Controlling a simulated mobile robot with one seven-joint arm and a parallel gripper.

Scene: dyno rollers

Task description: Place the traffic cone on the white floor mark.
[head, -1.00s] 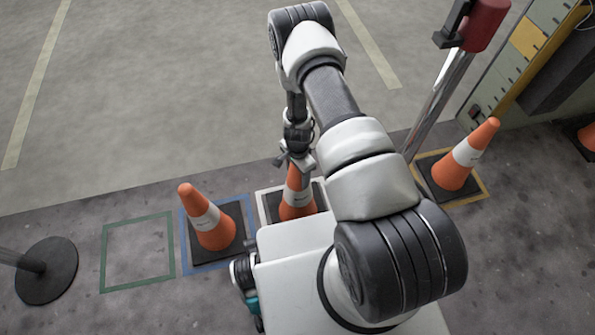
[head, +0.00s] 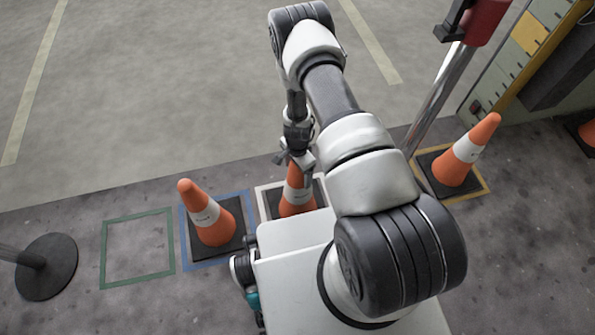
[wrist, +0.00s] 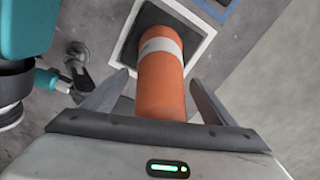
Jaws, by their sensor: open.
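An orange traffic cone (head: 297,199) with a white band and dark square base stands upright inside the white floor mark (head: 262,205), partly hidden by my arm and body. In the wrist view the cone (wrist: 161,80) rises between my fingers, and its base lies within the white outline (wrist: 204,50). My gripper (head: 297,160) is at the top of this cone. In the wrist view my gripper (wrist: 153,95) is open, with one finger on each side of the cone and a gap to each.
Another cone (head: 208,215) stands on a blue mark (head: 186,245) just left, and one (head: 463,155) on a yellow mark at right. A green mark (head: 104,255) is empty. A dark round post base (head: 50,270) is at far left. A metal pole (head: 435,100) rises right of my arm.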

